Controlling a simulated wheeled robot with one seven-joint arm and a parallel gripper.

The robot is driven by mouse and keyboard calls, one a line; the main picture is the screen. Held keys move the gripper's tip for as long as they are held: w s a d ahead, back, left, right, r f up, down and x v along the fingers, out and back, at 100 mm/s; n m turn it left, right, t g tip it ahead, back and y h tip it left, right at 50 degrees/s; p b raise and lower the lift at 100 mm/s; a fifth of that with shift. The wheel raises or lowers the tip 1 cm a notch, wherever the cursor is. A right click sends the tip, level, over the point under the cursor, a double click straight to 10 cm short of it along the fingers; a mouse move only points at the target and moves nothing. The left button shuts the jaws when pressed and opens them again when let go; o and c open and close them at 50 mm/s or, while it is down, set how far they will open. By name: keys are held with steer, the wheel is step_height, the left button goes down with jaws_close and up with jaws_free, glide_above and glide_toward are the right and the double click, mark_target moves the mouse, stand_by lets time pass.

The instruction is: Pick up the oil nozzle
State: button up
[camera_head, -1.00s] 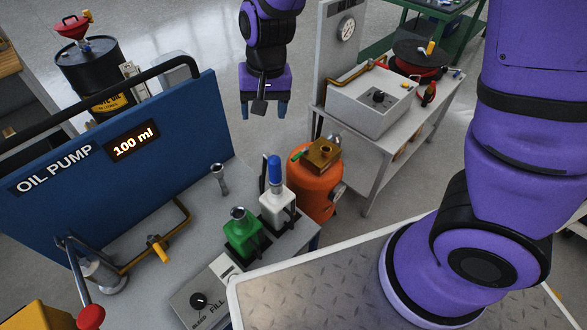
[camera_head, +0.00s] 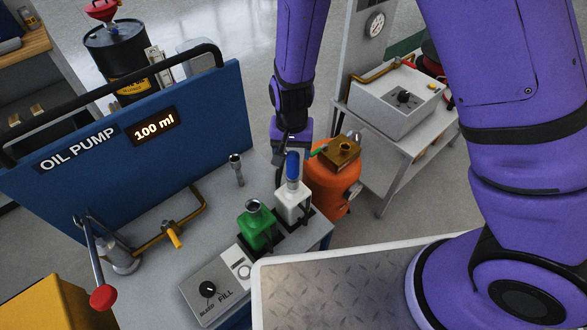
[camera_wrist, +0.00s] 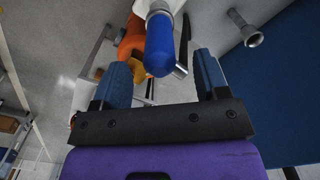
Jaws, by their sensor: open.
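The piece that looks like the oil nozzle has a blue grip (camera_head: 293,165) and stands upright at the white bottle (camera_head: 292,203) on the bench; how it is seated is unclear. In the wrist view the blue grip (camera_wrist: 160,45) points toward my gripper, with a thin metal tube (camera_wrist: 181,60) beside it. My gripper (camera_wrist: 162,72) is open, with one blue-tipped finger on each side of the grip in that picture. No contact shows. In the head view my gripper (camera_head: 291,142) is just behind and above the grip, its fingers partly hidden.
A green bottle (camera_head: 256,228) stands close to the white one. A flared metal fitting (camera_head: 237,168) stands on the bench near the blue pump panel (camera_head: 205,105). An orange tank (camera_head: 330,190) is close on the right. A brass pipe (camera_head: 190,219) lies left of the bottles.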

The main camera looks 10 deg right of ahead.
mark_target(293, 161)
steer(key=shift+w+d+f, duration=0.1)
steer(key=shift+w+f, duration=0.1)
steer(key=shift+f, duration=1.15)
steer(key=shift+w+d+f, duration=0.1)
steer(key=shift+w+f, duration=0.05)
steer(key=shift+f, duration=1.15)
jaws_close()
steer(key=shift+r, duration=0.15)
